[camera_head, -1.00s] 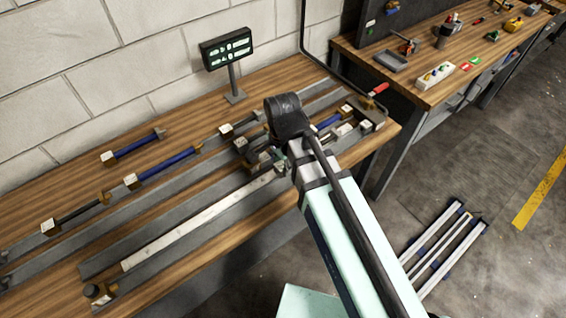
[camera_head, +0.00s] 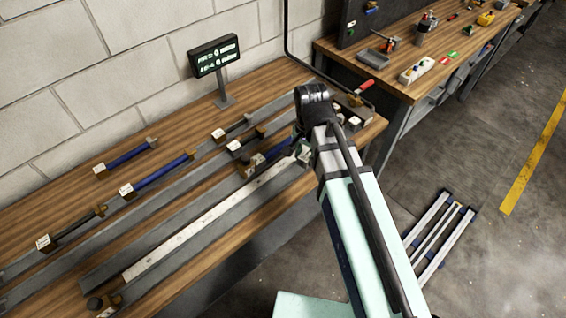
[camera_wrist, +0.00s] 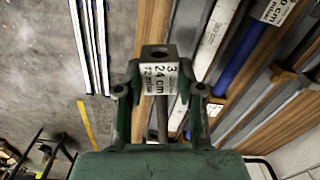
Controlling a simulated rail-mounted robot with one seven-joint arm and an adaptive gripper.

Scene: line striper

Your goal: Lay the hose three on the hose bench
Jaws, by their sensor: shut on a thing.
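In the wrist view my gripper (camera_wrist: 160,92) is shut on the end block of hose three (camera_wrist: 153,53), whose white label reads 3, 24 cm, 72 mbar. A dark rod-like part runs from this block between my fingers. In the head view my arm mostly hides the gripper and the held hose, near the bench's right part. The wooden hose bench (camera_head: 72,212) carries long grey rails and a white ruler strip (camera_head: 205,220). Blue hoses with labelled brass-coloured ends lie on it, one at the back (camera_head: 127,157) and one in front of that (camera_head: 160,175).
A dark hose (camera_head: 75,228) lies at the bench's left. A display on a post (camera_head: 214,58) stands at the back by the block wall. A second workbench (camera_head: 400,50) with tools is at the upper right. Pale rails (camera_head: 438,235) lie on the floor at right.

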